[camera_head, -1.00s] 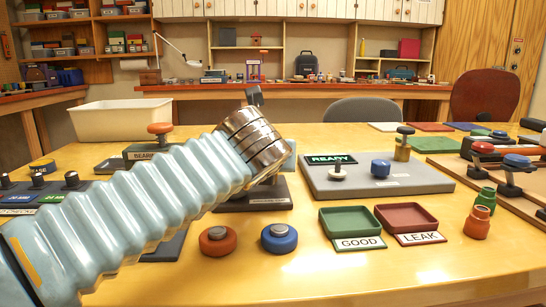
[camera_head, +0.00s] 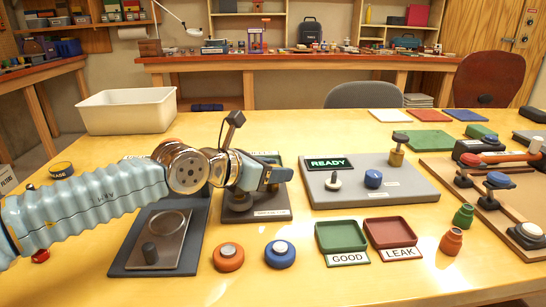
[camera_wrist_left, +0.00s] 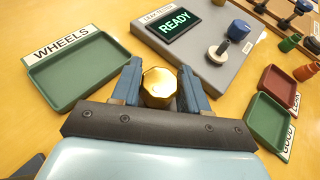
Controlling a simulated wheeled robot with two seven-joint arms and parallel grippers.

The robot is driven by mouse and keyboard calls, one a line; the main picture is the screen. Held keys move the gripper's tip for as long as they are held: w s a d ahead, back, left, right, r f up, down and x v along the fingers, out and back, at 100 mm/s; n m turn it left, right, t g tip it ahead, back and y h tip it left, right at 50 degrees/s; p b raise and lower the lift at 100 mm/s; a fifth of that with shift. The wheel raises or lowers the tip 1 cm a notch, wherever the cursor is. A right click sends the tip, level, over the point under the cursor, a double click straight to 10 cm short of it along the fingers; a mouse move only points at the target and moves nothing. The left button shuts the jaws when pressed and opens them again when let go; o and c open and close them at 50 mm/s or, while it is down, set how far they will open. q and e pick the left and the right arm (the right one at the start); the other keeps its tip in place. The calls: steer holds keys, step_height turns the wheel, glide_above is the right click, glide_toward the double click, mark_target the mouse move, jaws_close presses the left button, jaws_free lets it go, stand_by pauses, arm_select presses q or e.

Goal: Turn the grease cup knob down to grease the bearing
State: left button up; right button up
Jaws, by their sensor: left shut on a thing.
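My left gripper (camera_head: 272,176) is low over a dark stand (camera_head: 240,210) with a white label, left of the grey READY board. In the left wrist view the left gripper (camera_wrist_left: 160,88) is shut on a domed brass knob (camera_wrist_left: 158,80), with one blue finger on each side. I take this for the grease cup knob; its lower part and the bearing are hidden by the gripper. In the head view my gripper and wrist cover the knob. My right gripper is in neither view.
The grey board (camera_head: 325,195) with READY lit stands to the right. Green GOOD (camera_head: 341,236) and red LEAK (camera_head: 390,232) trays lie in front of it. Orange (camera_head: 228,257) and blue (camera_head: 280,254) round pieces sit near the stand. A green WHEELS tray (camera_wrist_left: 75,70) lies behind it.

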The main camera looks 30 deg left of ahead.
arm_select(q)
steer(key=shift+r+m+h+p, duration=0.3)
steer(key=shift+m+h, duration=0.1)
steer(key=shift+h, duration=0.1)
steer(key=shift+a+f, duration=0.1)
steer(key=o, duration=1)
steer(key=shift+c, duration=0.2)
steer(key=v, duration=1.3)
steer(key=shift+s+a+r, duration=0.2)
steer(key=shift+s+a, duration=0.05)
